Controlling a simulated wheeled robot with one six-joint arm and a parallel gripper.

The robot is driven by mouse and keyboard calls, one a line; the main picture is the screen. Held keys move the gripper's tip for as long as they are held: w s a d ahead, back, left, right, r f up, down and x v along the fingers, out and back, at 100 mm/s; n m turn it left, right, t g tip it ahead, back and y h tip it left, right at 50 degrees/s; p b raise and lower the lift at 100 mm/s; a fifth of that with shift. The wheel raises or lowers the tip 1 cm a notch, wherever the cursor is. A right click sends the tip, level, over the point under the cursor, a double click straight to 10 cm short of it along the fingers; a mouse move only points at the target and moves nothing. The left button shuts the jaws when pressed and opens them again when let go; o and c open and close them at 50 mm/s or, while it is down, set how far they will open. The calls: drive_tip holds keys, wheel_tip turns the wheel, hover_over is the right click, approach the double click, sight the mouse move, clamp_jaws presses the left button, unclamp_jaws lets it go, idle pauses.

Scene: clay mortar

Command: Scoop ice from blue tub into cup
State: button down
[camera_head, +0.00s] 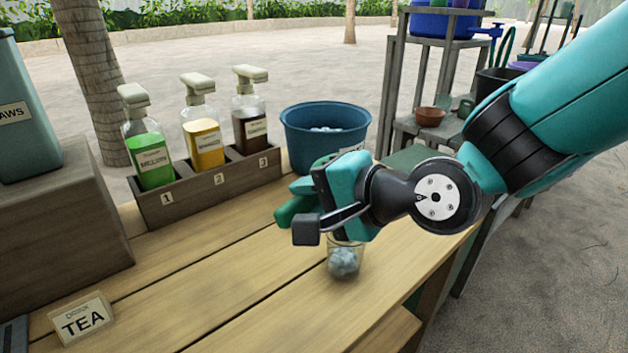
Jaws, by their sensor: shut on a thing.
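The blue tub (300,130) stands at the back of the wooden counter, with pale ice (325,129) showing inside. A clear cup (345,268) stands upright on the counter below my gripper, with ice in its lower part; my wrist hides its upper part. My gripper (300,205) is above and slightly left of the cup, in front of the tub. It is shut on a green thing (289,212), which looks like a scoop. The gripper hides much of it, and whether it holds ice cannot be seen.
Three pump bottles, green (152,160), yellow (203,140) and dark (249,125), stand in a numbered wooden rack (215,190). A TEA sign (82,318) is at the front left. The counter's middle is clear. A shelf (405,125) stands behind right.

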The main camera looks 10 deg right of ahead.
drive_tip(key=shift+r+p, duration=0.2)
drive_tip(key=shift+p, duration=0.15)
drive_tip(key=shift+w+r+p, duration=0.2)
drive_tip(key=shift+p, duration=1)
drive_tip(key=shift+d+h+p, duration=0.1)
drive_tip(key=shift+h+p, duration=0.3)
drive_tip(key=shift+p, duration=0.8)
drive_tip(key=shift+g+p, duration=0.4)
drive_tip(key=shift+p, duration=0.25)
drive_tip(key=p, duration=0.3)
drive_tip(key=shift+g+h+p, duration=0.3)
drive_tip(key=shift+h+p, duration=0.05)
drive_tip(key=shift+h, duration=0.05)
